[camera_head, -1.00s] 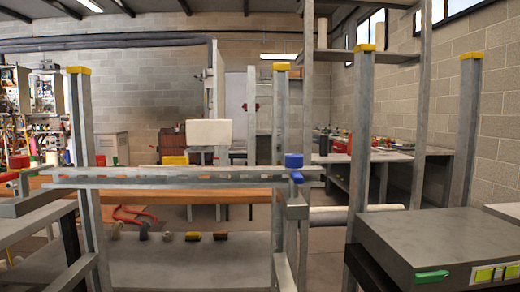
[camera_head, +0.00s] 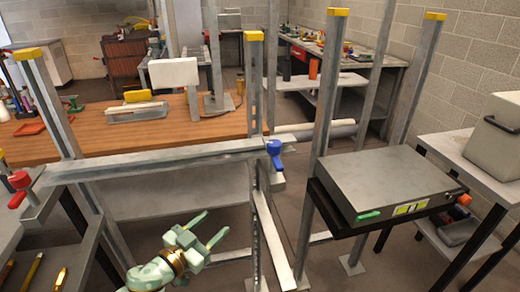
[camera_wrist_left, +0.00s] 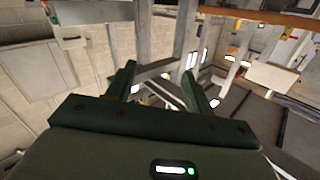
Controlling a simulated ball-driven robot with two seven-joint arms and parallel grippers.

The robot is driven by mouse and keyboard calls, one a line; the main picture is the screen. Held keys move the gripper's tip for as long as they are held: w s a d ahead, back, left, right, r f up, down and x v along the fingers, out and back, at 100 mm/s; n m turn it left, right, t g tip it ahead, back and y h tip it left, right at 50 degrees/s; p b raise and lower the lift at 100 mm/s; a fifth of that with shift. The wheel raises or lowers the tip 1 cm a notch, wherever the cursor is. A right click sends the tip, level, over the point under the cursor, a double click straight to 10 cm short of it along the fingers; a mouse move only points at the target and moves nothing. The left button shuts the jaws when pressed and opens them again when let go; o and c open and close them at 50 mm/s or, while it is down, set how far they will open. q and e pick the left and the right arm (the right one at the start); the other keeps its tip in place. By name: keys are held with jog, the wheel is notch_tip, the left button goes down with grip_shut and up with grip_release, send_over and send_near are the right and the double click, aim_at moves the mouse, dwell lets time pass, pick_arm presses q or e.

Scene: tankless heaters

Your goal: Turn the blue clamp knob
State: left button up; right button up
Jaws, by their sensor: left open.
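The blue clamp knob (camera_head: 275,150) sits on a bracket at the right end of the grey horizontal beam (camera_head: 170,160), beside a yellow-capped upright post. My left gripper (camera_head: 208,226) is in the lower middle of the head view, below and to the left of the knob. Its two pale green fingers are apart with nothing between them. In the left wrist view the dark fingers (camera_wrist_left: 165,85) also stand apart and empty. I cannot make out the blue knob in the wrist view. My right gripper is not in view.
A red knob (camera_head: 19,180) is at the beam's left side. A grey flat box (camera_head: 385,180) rests on a black stand at the right. A wooden bench (camera_head: 185,118) lies behind the beam. Upright posts (camera_head: 323,130) stand right of the knob.

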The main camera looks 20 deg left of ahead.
aim_at(268, 148)
pick_arm(q)
notch_tip(268, 148, up, 19)
jog(key=w+d+m+g+h+p, duration=0.1)
jog(key=d+m+g+h+p, duration=0.15)
jog(key=h+p, duration=0.6)
jog(key=shift+m+g+y, duration=0.25)
jog(key=shift+y, duration=0.4)
jog(key=x, duration=0.7)
jog(key=b+x, duration=0.1)
jog(key=x, duration=0.7)
jog(key=shift+w+a, duration=0.1)
jog(key=shift+w, duration=0.4)
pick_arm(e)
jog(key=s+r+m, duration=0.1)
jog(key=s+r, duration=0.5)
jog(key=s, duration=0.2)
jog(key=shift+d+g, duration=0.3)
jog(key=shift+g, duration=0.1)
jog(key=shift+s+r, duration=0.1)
